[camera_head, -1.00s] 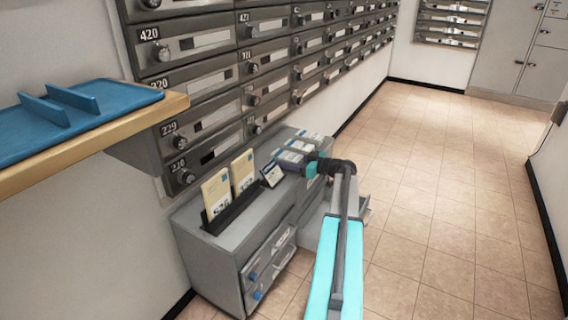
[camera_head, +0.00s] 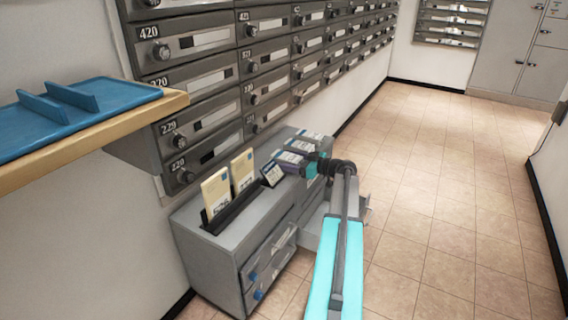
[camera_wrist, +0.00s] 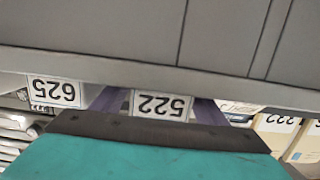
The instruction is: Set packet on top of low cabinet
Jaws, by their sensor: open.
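The low grey cabinet (camera_head: 205,255) stands against the wall below the mailboxes. Several small labelled packets (camera_head: 290,158) sit in a row at its far end. My gripper (camera_head: 308,166) is beside this row, at its right side, with the arm reaching in from the front. In the wrist view, the fingers of my gripper (camera_wrist: 158,105) are apart, one on each side of a white label reading 522 (camera_wrist: 160,104), which appears upside down. I cannot tell whether the fingers touch anything; the packet bodies are mostly hidden.
Two cream envelopes (camera_head: 216,193) and a small dark-framed card (camera_head: 271,174) stand on the cabinet's near part. Grey mailboxes (camera_head: 200,75) line the wall above. A wooden shelf (camera_head: 120,130) with a blue tray (camera_head: 70,125) juts out at left. The tiled floor (camera_head: 450,200) is clear at right.

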